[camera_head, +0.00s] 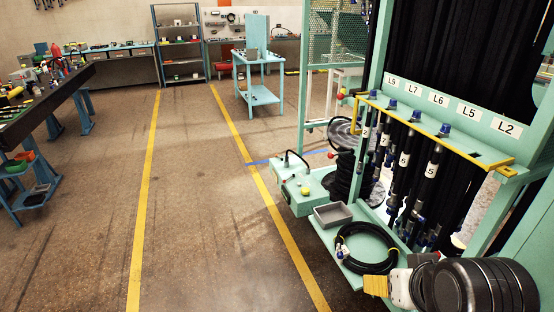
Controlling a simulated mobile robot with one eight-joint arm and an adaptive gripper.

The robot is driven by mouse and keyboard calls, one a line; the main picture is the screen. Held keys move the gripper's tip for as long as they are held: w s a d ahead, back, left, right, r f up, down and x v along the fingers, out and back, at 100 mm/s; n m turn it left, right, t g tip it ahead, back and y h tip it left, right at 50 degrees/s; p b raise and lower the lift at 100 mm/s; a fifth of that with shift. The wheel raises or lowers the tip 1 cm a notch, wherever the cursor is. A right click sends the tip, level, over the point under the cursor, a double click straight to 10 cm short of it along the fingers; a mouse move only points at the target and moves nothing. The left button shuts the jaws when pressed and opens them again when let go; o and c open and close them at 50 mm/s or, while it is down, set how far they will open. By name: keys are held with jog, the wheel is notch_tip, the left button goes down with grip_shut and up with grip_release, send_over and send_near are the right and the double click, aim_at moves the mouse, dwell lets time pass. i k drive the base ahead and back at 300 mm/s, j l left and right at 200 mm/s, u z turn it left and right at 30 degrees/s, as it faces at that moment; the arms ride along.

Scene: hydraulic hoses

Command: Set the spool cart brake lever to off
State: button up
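A turquoise cart-like unit (294,196) stands low at the left foot of the hose rack, with a black coiled stack (345,176) beside it. At the bottom right, a white part with a yellow pad (376,286) beside a large black ribbed body looks like my gripper end. Its fingers cannot be made out.
The turquoise rack has labels L9, L7, L6, L5 and L2 above a yellow-edged bar (436,130) with hanging hoses. A grey tray (333,214) and a coiled black hose (366,247) lie on its low shelf (330,236). The yellow-lined aisle (190,200) is clear.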

aim_at(331, 155)
jog(key=i+j+u, duration=0.1)
jog(key=i+u, duration=0.2)
jog(key=i, duration=0.75)
jog(key=i+l+u, duration=0.1)
jog(key=i+u, duration=0.2)
jog(key=i, duration=0.75)
